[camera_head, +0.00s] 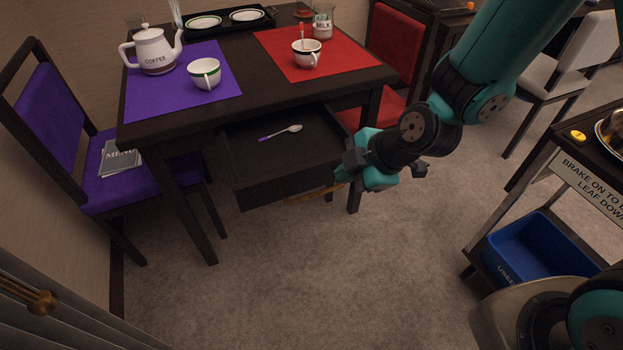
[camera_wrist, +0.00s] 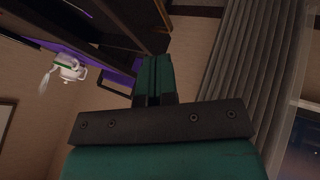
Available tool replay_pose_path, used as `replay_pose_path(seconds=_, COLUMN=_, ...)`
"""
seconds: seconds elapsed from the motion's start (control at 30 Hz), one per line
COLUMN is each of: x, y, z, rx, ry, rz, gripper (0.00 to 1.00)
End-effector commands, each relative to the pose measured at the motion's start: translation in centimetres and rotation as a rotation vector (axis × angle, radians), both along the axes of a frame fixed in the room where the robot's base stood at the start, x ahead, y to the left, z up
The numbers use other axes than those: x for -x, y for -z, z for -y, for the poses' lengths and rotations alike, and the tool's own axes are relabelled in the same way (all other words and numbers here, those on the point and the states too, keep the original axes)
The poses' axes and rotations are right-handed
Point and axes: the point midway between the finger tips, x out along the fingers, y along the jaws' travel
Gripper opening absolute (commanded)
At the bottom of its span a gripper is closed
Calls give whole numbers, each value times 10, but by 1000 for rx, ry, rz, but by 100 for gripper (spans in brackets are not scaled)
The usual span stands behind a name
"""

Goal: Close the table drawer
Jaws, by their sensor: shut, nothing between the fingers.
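The table drawer (camera_head: 247,173) is pulled out from the dark wooden table (camera_head: 190,112). A spoon (camera_head: 281,132) with a purple handle lies inside it. The drawer's front carries a brass-coloured handle (camera_head: 313,193). My gripper (camera_head: 344,169) is shut and empty, close to the right end of the drawer front. Whether it touches the drawer cannot be told. In the wrist view my gripper's fingers (camera_wrist: 153,78) are together, with dark wood above them.
A purple chair (camera_head: 50,120) stands left of the table and a red chair (camera_head: 392,55) behind it. A coffee pot (camera_head: 153,50) and cups stand on the tabletop. A trolley with a blue bin (camera_head: 535,250) stands at right. Carpet in front of the drawer is clear.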

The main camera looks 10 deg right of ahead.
Motion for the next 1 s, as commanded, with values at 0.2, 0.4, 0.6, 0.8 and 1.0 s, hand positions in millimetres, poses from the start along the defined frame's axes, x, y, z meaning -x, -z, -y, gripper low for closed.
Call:
replay_pose_path(seconds=0.2, x=-12, y=31, z=-19, rx=1, ry=-3, rz=-4, gripper=0)
replay_pose_path(seconds=0.4, x=-27, y=65, z=-40, rx=0, ry=-2, rz=-2, gripper=0)
replay_pose_path(seconds=0.6, x=-53, y=72, z=-52, rx=-1, ry=0, rz=2, gripper=0)
replay_pose_path(seconds=0.8, x=-68, y=73, z=-56, rx=0, ry=0, rz=-1, gripper=0)
replay_pose_path(seconds=1.0, x=-71, y=73, z=-57, rx=0, ry=0, rz=-1, gripper=0)
